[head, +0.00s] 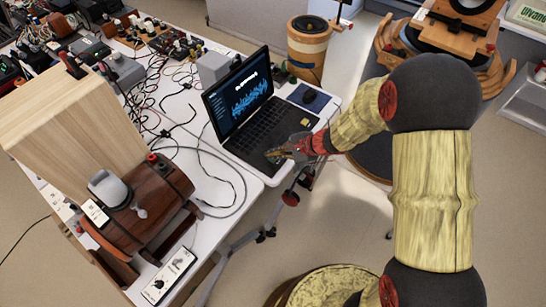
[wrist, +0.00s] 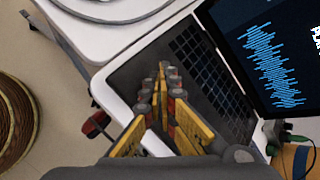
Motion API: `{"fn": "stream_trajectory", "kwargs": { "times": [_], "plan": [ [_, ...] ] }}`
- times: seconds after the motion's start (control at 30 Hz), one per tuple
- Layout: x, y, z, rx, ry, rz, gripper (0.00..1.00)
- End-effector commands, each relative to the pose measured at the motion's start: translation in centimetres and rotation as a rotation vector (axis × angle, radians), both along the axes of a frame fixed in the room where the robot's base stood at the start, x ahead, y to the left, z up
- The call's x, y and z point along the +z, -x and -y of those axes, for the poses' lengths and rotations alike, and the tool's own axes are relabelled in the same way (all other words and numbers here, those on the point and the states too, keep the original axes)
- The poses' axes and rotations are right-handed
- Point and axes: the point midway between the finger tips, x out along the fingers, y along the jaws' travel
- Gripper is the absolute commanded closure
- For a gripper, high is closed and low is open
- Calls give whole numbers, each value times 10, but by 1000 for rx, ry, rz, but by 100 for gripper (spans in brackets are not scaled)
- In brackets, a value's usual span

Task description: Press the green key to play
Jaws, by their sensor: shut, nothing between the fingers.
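The laptop (head: 238,140) stands open on the white table, with a blue waveform on its dark screen (head: 240,92). My gripper (head: 275,154) is shut and empty, its fingertips low over the near right part of the laptop's base. A small greenish patch (head: 270,156) shows at the fingertips; I cannot tell whether it is the green key or whether the tips touch it. A small yellow key (head: 304,122) shows on the base's right corner. In the wrist view the shut fingers (wrist: 164,70) lie over the palm rest beside the dark keys (wrist: 212,75), and no green key shows.
A dark mouse (head: 309,97) lies on a pad right of the laptop. A wooden device (head: 150,215) and a tall wooden box (head: 75,115) stand at left. Cables (head: 190,130) run across the white table (head: 225,205). A wooden cylinder (head: 308,50) stands behind.

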Motion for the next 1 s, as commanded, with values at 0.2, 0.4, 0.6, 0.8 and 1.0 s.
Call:
{"fn": "stream_trajectory", "kwargs": {
  "times": [0.2, 0.4, 0.6, 0.8, 1.0],
  "plan": [
    [23, 0, 0, 1, 0, 1, 100],
    [41, 0, 0, -1, 0, 1, 100],
    [52, 0, 0, 0, 0, 0, 100],
    [50, 0, 0, 1, 0, -1, 100],
    [51, 0, 0, 0, 0, 0, 100]
  ]
}}
